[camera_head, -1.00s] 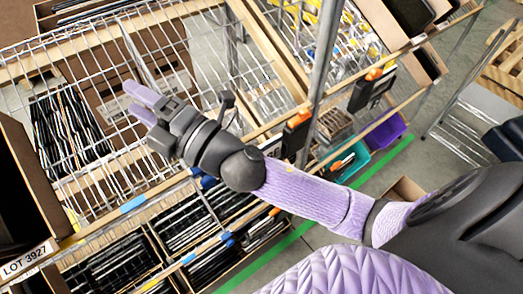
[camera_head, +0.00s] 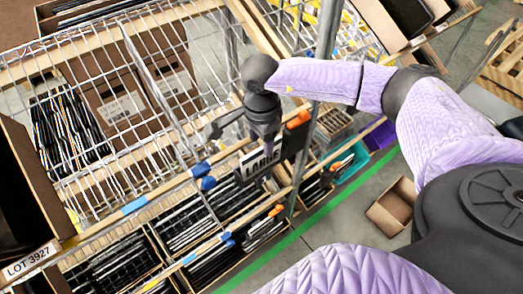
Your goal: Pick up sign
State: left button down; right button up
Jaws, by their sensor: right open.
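A sign reading "LARGE" (camera_head: 258,161), white-faced with a dark edge, stands by the front rail of the wire rack. My right gripper (camera_head: 266,142) points down just above and in front of it, overlapping its upper edge in the picture. Its jaws are open, but the fingertips are hard to make out against the sign. I cannot tell whether they touch it. My left gripper is out of view.
The wire rack (camera_head: 118,216) holds brown cartons (camera_head: 115,100) and many thin dark items. A metal post (camera_head: 327,50) stands close to my right forearm.

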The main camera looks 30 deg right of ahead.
aim_at(261, 159)
notch_tip(261, 159, down, 3)
jog(key=shift+s+r, duration=0.1)
grip_shut()
dwell(0.3)
